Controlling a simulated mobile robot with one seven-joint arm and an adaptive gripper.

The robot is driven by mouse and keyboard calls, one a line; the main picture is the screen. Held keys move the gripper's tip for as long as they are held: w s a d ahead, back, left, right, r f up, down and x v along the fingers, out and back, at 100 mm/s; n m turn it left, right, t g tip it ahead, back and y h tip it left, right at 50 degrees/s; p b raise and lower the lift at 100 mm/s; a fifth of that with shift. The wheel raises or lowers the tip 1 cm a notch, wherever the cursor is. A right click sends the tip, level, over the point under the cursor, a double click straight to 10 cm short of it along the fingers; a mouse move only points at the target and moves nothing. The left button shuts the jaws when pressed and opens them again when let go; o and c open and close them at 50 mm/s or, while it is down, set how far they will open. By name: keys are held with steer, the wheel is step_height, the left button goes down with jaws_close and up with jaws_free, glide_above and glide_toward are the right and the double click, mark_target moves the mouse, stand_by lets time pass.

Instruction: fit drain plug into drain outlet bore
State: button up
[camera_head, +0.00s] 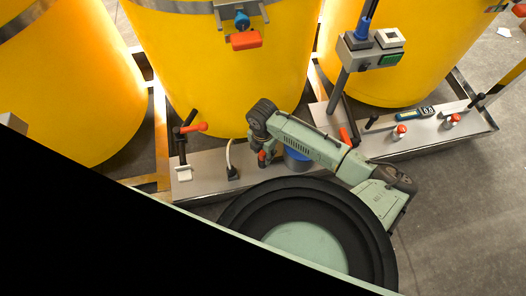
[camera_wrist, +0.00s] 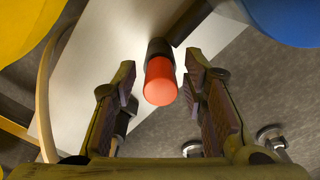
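My gripper (camera_wrist: 161,88) is open, with its two dark fingers left and right of a red, round-ended cylinder (camera_wrist: 160,83). The cylinder joins a black fitting (camera_wrist: 159,48) with a dark pipe running up to the right. A gap shows on each side, so no finger appears to touch it. I cannot tell whether this red piece is the drain plug, and no open drain bore can be made out. In the head view a small red piece (camera_head: 262,157) shows below my arm's end; my fingers are not clear there.
A metal skid (camera_head: 205,182) carries red-handled fittings, including a lever (camera_head: 193,128) at left and valves (camera_head: 401,131) at right. A blue round part (camera_head: 298,159) stands close to my arm. Yellow tanks (camera_head: 215,75) rise behind. Open floor lies at right.

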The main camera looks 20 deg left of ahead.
steer(key=shift+o, duration=0.2)
step_height(320, 180, up, 12)
stand_by(0.6)
steer(key=shift+s, duration=0.1)
stand_by(0.4)
